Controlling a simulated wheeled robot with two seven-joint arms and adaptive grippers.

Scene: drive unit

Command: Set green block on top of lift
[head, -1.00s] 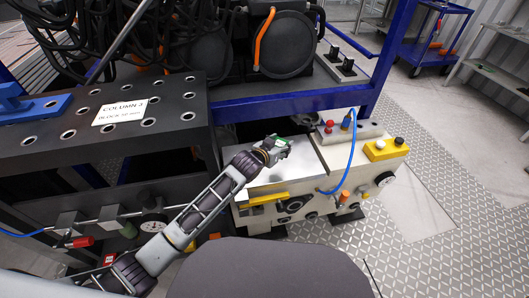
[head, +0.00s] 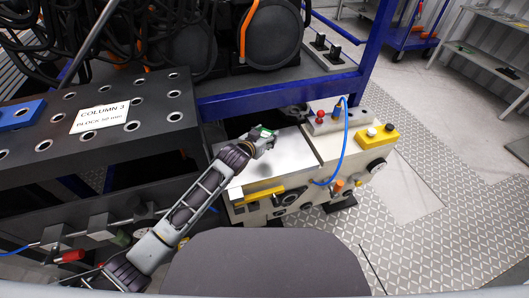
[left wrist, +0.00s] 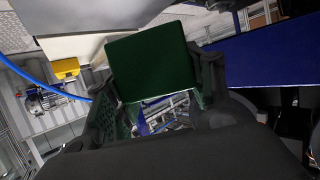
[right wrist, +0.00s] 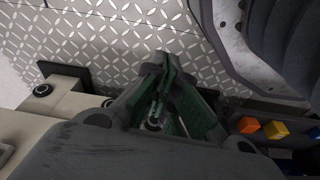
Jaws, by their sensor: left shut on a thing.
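The green block (head: 267,132) is between the fingers of my left gripper (head: 270,138), which is shut on it. It fills the middle of the left wrist view (left wrist: 150,62), showing a dark green face. The lift (head: 283,158) is the cream machine with a flat, shiny top plate in the middle of the head view. My left gripper holds the block above the back left part of this plate; a dark shadow lies on the plate below. The exact gap is hard to tell. My right gripper (right wrist: 164,70) shows only in the right wrist view, its fingertips together with nothing visible between them.
A black column block (head: 100,125) with holes and a label stands left of the lift. A blue frame beam (head: 280,96) runs behind it. A blue hose (head: 347,145), red knob (head: 320,116) and yellow button box (head: 377,136) stand at the right.

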